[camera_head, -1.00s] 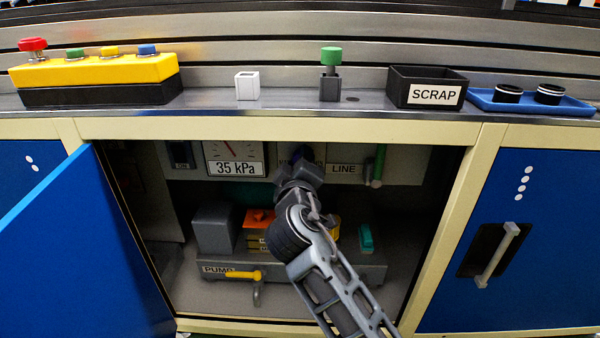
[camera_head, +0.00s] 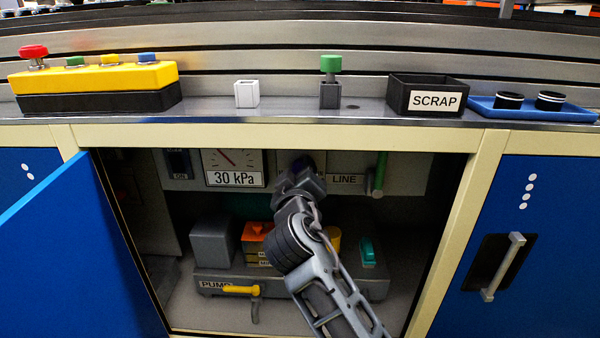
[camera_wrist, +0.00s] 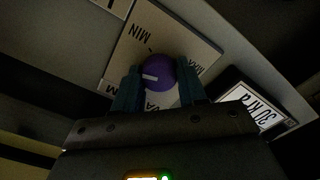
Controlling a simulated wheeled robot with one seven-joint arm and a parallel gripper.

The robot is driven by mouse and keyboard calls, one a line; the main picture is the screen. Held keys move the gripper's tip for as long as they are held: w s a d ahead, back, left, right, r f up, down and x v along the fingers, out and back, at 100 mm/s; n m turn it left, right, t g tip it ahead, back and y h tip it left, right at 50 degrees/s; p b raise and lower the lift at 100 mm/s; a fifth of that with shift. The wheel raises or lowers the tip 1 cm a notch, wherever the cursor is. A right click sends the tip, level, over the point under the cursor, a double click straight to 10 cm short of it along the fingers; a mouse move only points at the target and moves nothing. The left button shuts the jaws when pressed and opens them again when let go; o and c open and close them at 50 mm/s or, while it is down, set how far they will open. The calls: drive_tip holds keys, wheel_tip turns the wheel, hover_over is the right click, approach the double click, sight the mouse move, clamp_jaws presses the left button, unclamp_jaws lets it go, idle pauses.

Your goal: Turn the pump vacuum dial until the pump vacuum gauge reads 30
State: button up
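The pump vacuum gauge (camera_head: 228,160), on the panel inside the open cabinet, reads 30 kPa. It also shows at the right of the wrist view (camera_wrist: 255,108), tilted. The pump vacuum dial (camera_wrist: 158,74) is a purple round knob with a white pointer mark, on a light plate with a MIN label. In the head view only a small dark part of the dial (camera_head: 303,163) shows above my wrist. My gripper (camera_wrist: 158,82) has one finger on each side of the dial and appears shut on it. My arm hides the fingertips in the head view.
The blue cabinet door (camera_head: 75,255) stands open at left. The LINE label (camera_head: 345,180) and a green handle (camera_head: 380,172) are right of the dial. The pump (camera_head: 215,285), with a yellow lever (camera_head: 240,290), sits below. The counter edge (camera_head: 300,120) runs above.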

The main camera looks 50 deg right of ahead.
drive_tip(key=o, duration=0.4)
drive_tip(key=shift+a, duration=0.1)
drive_tip(key=p+v, duration=0.1)
drive_tip(key=v, duration=0.6)
drive_tip(key=shift+s+a, duration=0.25)
idle(0.3)
